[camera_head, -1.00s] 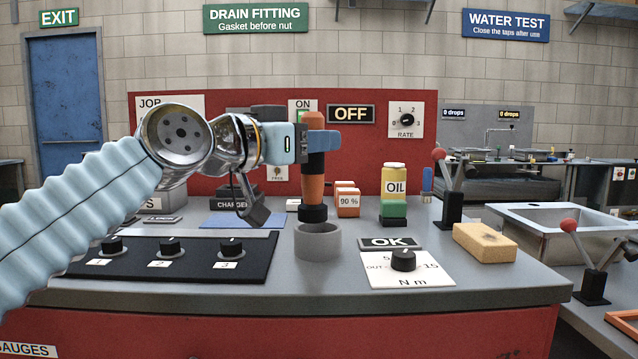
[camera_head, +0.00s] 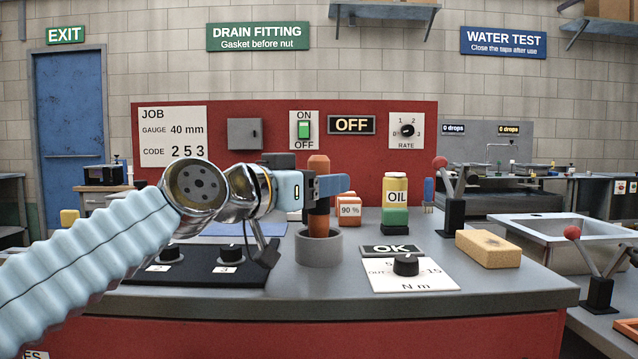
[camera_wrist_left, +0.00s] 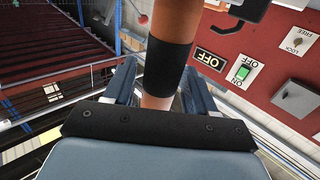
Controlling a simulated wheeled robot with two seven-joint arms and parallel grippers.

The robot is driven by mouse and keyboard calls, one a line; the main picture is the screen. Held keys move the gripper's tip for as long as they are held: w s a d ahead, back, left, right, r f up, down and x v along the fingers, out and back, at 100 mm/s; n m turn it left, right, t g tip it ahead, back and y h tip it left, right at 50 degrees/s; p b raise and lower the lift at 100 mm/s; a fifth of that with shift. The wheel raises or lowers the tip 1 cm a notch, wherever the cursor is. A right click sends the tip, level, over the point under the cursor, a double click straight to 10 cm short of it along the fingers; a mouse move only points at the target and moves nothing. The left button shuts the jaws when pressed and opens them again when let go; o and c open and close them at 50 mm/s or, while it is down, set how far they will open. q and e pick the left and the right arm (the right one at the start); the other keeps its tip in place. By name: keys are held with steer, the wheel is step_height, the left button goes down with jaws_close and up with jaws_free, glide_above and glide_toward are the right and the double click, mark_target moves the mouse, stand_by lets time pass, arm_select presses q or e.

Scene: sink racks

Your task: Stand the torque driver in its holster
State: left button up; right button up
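The torque driver (camera_head: 318,222), orange with dark parts, stands about upright with its lower end inside the grey round holster (camera_head: 318,250). The holster's wall hides its tip. My left gripper (camera_head: 325,186) is at the driver's upper part, its blue near finger crossing in front of it. My right gripper is not in view.
Left of the holster is a dark panel with knobs (camera_head: 229,253). Right of it are an OK sign (camera_head: 392,250), a torque dial plate (camera_head: 420,278) and a yellow sponge (camera_head: 488,248). An oil bottle (camera_head: 396,195) and orange blocks (camera_head: 350,212) stand behind.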

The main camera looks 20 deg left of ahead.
arm_select(q)
steer(key=shift+o, duration=0.6)
steer(key=shift+r, duration=0.1)
steer(key=shift+r, duration=0.2)
steer(key=b+v, duration=0.2)
steer(key=v, duration=1)
steer(key=shift+f+b, duration=0.15)
steer(key=shift+b, duration=0.25)
